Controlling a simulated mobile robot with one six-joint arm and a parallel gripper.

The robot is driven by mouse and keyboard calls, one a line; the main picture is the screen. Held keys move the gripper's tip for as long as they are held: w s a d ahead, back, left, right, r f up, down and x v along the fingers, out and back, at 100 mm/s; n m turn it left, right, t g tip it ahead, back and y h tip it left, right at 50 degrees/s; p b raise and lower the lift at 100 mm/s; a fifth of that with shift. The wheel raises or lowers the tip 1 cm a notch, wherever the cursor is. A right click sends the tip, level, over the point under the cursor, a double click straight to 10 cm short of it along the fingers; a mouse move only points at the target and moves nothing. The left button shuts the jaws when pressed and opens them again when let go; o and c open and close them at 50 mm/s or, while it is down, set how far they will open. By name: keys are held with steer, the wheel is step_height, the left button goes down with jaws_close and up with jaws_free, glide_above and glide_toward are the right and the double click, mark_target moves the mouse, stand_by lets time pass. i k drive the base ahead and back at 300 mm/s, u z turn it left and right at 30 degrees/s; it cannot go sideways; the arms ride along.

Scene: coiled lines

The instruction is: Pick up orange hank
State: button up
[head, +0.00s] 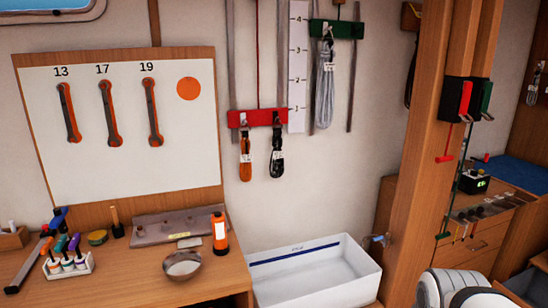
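The orange hank (245,160) hangs from a hook at the left end of a red rail (258,118) on the wall. It is a narrow, coiled bundle with a pale tag near its top. A black hank (277,160) with a white tag hangs just to its right on the same rail, a small gap apart. My gripper is not in view; white and grey rounded parts at the bottom right look like my arm.
A grey hank (325,95) hangs from a green rail (336,29) beside a numbered scale (298,70). A white bin (318,278) stands below. A workbench (120,282) with tools is at left, a wooden post (437,130) at right. The wall directly below the hanks is clear.

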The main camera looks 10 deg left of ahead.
mark_target(245, 159)
steer(key=z, duration=0.05)
steer(key=i, duration=1.5)
steer(key=u, duration=0.05)
